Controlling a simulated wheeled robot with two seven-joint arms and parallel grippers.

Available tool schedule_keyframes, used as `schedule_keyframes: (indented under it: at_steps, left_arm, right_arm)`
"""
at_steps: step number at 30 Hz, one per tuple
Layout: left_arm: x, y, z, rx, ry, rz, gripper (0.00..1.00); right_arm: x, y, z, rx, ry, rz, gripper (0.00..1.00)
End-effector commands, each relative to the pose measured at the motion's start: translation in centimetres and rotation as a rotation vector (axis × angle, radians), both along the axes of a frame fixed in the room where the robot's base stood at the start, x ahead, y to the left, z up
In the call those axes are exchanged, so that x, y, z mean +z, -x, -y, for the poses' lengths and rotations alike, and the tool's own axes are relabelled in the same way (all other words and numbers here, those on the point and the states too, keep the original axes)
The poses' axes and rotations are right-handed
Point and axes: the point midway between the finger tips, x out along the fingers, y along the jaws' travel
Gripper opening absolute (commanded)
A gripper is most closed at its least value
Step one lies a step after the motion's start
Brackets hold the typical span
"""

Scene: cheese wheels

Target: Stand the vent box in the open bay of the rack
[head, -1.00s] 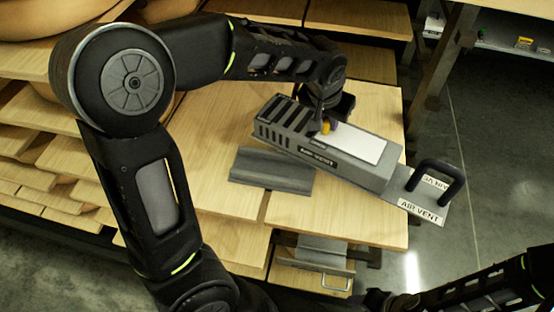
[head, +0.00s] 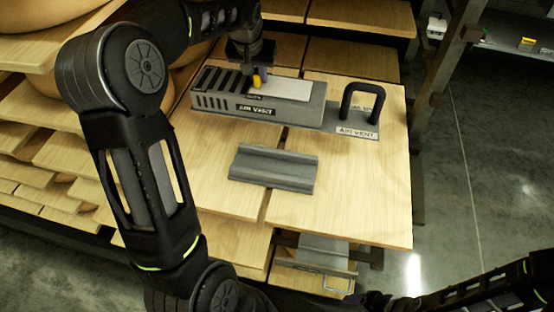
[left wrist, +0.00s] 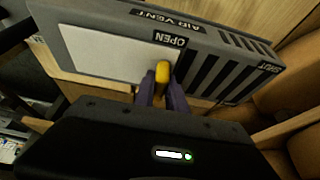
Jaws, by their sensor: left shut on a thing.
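The vent box (head: 262,105) is a long grey box with dark slots, a white panel and an AIR VENT label. It lies lengthwise over the back of the wooden boards; I cannot tell whether it touches them. A flat grey plate with a black loop handle (head: 362,100) extends from its right end. My left gripper (head: 258,78) is above the box, its fingers shut on the yellow knob (left wrist: 163,72) on the box. The rack (head: 60,110) has wooden shelves; I cannot make out which bay is open. My right gripper is out of view.
A grey grooved block (head: 273,168) lies on the boards in front of the box. A grey metal part (head: 323,250) sits below the front edge of the boards. Bare board (head: 360,195) lies at the right.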

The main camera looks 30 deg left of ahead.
Motion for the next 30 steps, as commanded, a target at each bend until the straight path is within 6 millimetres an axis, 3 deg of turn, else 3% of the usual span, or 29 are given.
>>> schedule_keyframes:
  at_steps: [11,24,30]
  left_arm:
    - [0.2,-0.1,-0.1,0.001,-0.001,0.006,0.0]
    - [-5.5,-0.1,-0.1,0.001,-0.001,0.004,0.0]
    - [-6.0,-0.2,-0.2,0.001,-0.002,0.008,0.0]
  right_arm:
    - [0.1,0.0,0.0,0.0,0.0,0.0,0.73]
    - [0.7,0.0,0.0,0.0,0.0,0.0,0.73]
    - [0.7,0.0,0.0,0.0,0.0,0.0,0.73]
